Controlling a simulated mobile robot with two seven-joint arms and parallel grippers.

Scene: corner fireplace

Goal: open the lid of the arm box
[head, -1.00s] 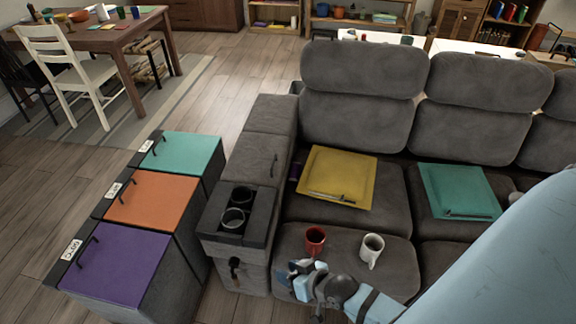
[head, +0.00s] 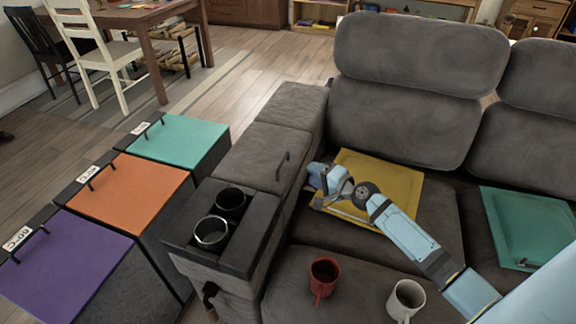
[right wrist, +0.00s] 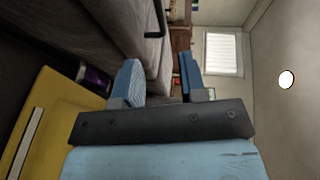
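The arm box is the grey sofa armrest, and its grey lid (head: 262,150) lies flat and closed. A dark bar handle (head: 282,166) stands on the lid's right part; a dark bar at the top of the right wrist view (right wrist: 160,18) looks like the same handle. My right gripper (head: 315,180) is just right of the handle, over the left edge of the yellow square (head: 395,188) on the seat. Its two blue fingers (right wrist: 160,80) are apart with nothing between them, and the handle is ahead of them, not touching. My left gripper is not in view.
A black cup holder (head: 255,232) with two round cups is on the armrest's near part. A red mug (head: 324,278) and a white mug (head: 405,299) stand on the near seat. Purple (head: 70,268), orange (head: 140,193) and teal (head: 180,142) lidded boxes stand left of the sofa.

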